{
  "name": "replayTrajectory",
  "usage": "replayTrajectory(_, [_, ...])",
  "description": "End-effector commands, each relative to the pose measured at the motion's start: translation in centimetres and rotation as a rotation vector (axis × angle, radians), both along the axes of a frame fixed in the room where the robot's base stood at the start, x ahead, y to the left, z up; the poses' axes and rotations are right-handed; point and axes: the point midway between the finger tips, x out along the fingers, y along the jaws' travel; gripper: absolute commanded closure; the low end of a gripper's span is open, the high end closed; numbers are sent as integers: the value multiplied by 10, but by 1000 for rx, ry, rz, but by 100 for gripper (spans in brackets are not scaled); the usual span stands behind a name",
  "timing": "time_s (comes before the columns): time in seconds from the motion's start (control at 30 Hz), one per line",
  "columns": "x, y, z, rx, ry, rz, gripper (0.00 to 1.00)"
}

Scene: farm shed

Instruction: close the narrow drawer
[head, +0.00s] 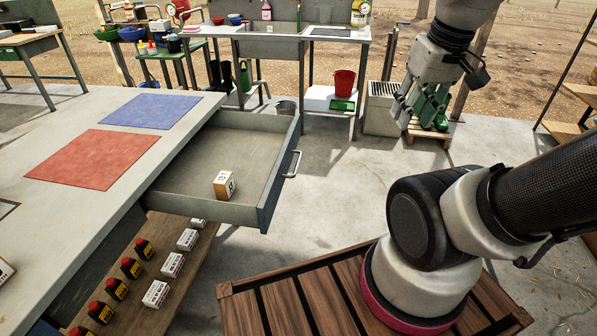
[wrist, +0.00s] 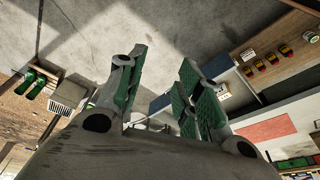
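The drawer (head: 200,160) stands pulled out from the right side of the grey workbench (head: 60,170) in the head view. It has grey walls, a dark blue-grey front and a metal bar handle (head: 292,164). A small light-brown box with a printed label (head: 224,184) lies inside near the front. My gripper (head: 418,112) hangs to the right of the drawer front, clear of the handle. In the wrist view, its green-padded fingers (wrist: 163,57) are apart with nothing between them.
Red (head: 92,158) and blue (head: 150,111) mats lie on the workbench. A lower shelf (head: 190,262) holds several bottles and boxes. A sink table (head: 300,38) with a red bucket (head: 344,83) stands behind. Concrete floor (head: 335,190) between drawer and gripper is clear.

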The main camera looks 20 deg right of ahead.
Motion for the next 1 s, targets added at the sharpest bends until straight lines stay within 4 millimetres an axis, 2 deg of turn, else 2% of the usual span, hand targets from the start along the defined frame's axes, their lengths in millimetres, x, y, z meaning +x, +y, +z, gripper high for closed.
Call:
replayTrajectory(0.03, [3, -8, -12, 8, 67, -35, 80])
replayTrajectory(0.13, [10, -17, -38, 62, 188, -121, 98])
replayTrajectory(0.17, [13, -18, -46, 87, 220, -151, 100])
replayTrajectory(0.37, [33, -19, -105, 292, 406, -397, 100])
replayTrajectory(0.57, [62, -12, -172, 539, 550, -736, 100])
replayTrajectory(0.8, [113, -3, -256, 834, 657, -1222, 100])
replayTrajectory(0.87, [129, -2, -274, 898, 666, -1340, 100])
replayTrajectory(0.93, [154, 0, -290, 976, 663, -1477, 100])
replayTrajectory(1.0, [181, 0, -292, 1043, 634, -1580, 100])
